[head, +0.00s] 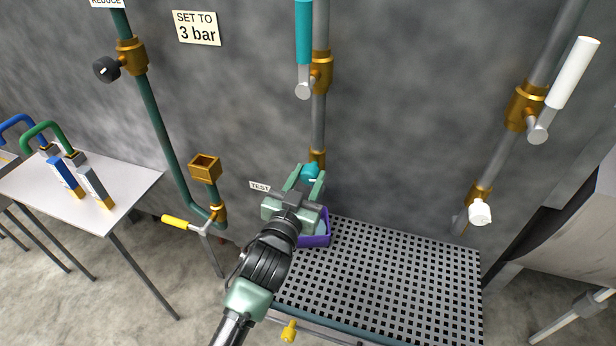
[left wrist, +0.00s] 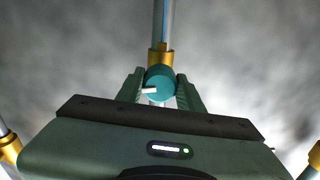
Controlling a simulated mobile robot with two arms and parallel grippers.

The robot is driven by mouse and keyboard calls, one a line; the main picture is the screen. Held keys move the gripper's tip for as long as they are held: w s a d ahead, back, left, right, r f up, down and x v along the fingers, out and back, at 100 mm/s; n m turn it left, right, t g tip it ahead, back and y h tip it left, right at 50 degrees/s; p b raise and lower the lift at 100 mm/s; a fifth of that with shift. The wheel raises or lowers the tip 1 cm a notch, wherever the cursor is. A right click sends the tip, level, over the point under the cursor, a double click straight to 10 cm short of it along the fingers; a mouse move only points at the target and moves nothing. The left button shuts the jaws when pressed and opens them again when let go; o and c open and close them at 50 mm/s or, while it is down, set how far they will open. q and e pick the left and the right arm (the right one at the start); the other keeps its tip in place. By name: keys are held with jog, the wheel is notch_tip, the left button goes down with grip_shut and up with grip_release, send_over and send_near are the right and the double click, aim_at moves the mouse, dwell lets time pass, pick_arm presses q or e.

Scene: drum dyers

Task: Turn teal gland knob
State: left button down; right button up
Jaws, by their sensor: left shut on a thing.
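The teal gland knob (left wrist: 160,82) sits below a brass fitting on the middle grey pipe, with a white mark on its left side in the left wrist view. In the head view the teal knob (head: 311,171) shows between the fingers. My left gripper (head: 310,182) is around the knob, one finger on each side. In the left wrist view its fingers (left wrist: 160,90) are shut on the knob. The lower part of the knob is partly hidden by my gripper. My right gripper is not in view.
A teal lever (head: 303,35) stands upright above on the same pipe. A white lever (head: 572,72) and white knob (head: 480,212) are on the right pipe. A purple tray (head: 327,236) stands on the perforated grate (head: 400,270) below. A yellow-handled valve (head: 178,222) is left.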

pick_arm(q)
jog(key=shift+r+m+p, duration=0.15)
jog(key=shift+m+p, duration=0.45)
jog(key=shift+m, duration=1.5)
jog(key=c, duration=0.9)
grip_release()
jog(key=b+v, duration=0.1)
jog(key=v, duration=0.6)
jog(key=shift+s, duration=0.35)
